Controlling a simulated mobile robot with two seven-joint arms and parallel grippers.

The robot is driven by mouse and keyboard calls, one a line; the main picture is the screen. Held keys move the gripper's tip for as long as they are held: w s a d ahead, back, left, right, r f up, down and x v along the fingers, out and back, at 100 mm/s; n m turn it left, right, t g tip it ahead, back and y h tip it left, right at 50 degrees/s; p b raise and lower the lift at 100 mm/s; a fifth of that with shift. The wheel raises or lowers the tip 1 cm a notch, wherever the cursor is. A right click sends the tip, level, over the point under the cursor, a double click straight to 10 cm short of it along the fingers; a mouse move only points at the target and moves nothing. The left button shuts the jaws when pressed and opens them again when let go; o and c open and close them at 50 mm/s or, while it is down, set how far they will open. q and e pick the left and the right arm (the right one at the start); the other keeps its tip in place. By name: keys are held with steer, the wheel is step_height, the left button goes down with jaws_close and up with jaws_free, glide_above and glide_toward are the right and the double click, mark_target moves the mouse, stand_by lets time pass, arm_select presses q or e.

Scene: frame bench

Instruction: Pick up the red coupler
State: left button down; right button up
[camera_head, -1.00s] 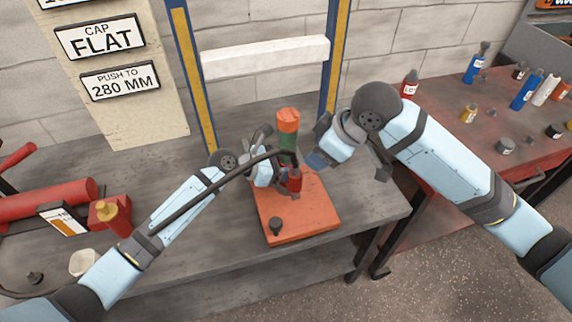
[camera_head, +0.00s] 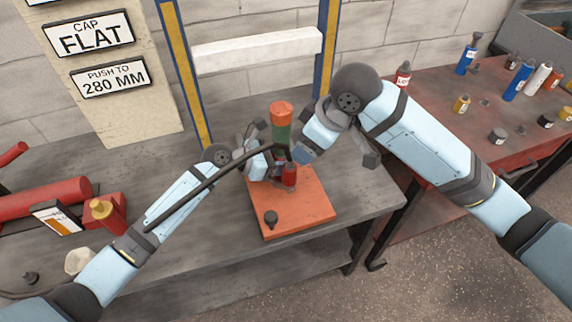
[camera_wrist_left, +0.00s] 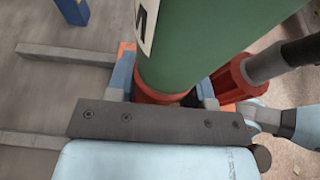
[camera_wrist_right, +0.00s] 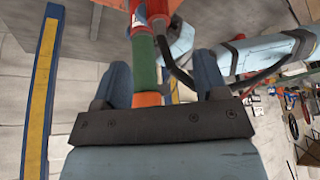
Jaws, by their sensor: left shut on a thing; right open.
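The red coupler (camera_head: 289,174) is upright beside the foot of a green cylinder (camera_head: 283,133) with an orange top. In the left wrist view the coupler (camera_wrist_left: 238,80) has a dark hose end in it; in the right wrist view it shows at the top (camera_wrist_right: 158,10). My left gripper (camera_head: 272,170) is shut on the cylinder's lower part, and its fingers (camera_wrist_left: 165,88) sit either side of the red foot. My right gripper (camera_head: 297,156) is open beside the cylinder, above the coupler. In the right wrist view the cylinder lies between its spread fingers (camera_wrist_right: 162,82).
The cylinder stands on an orange plate (camera_head: 310,210) with a small black knob (camera_head: 271,218). A black hose (camera_head: 205,182) runs along my left arm to the coupler. A blue-yellow frame (camera_head: 187,75) stands behind. A red pump (camera_head: 106,213) is at left; bottles stand on the right bench (camera_head: 450,135).

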mark_target(291, 167)
steer(key=shift+m+h, duration=0.6)
steer(key=shift+h, duration=0.2)
steer(key=f, duration=0.1)
steer(key=a+f, duration=0.1)
steer(key=f, duration=0.1)
steer(key=w+a+f, duration=0.1)
steer(key=f, duration=0.1)
steer(key=shift+a, duration=0.25)
steer(key=shift+x, duration=2.65)
steer(key=shift+w+r, duration=0.1)
steer(key=shift+w, duration=0.05)
steer(key=c, duration=1.1)
steer(key=shift+r, duration=0.1)
steer(key=shift+r, duration=0.35)
steer(key=v, duration=0.2)
steer(key=shift+s+r, duration=0.3)
steer(key=s+d, duration=0.1)
steer(key=s, duration=0.4)
steer(key=s+d, duration=0.2)
steer(key=s, duration=0.3)
steer(key=s+d, duration=0.2)
steer(key=s, duration=0.4)
steer(key=shift+s, duration=0.1)
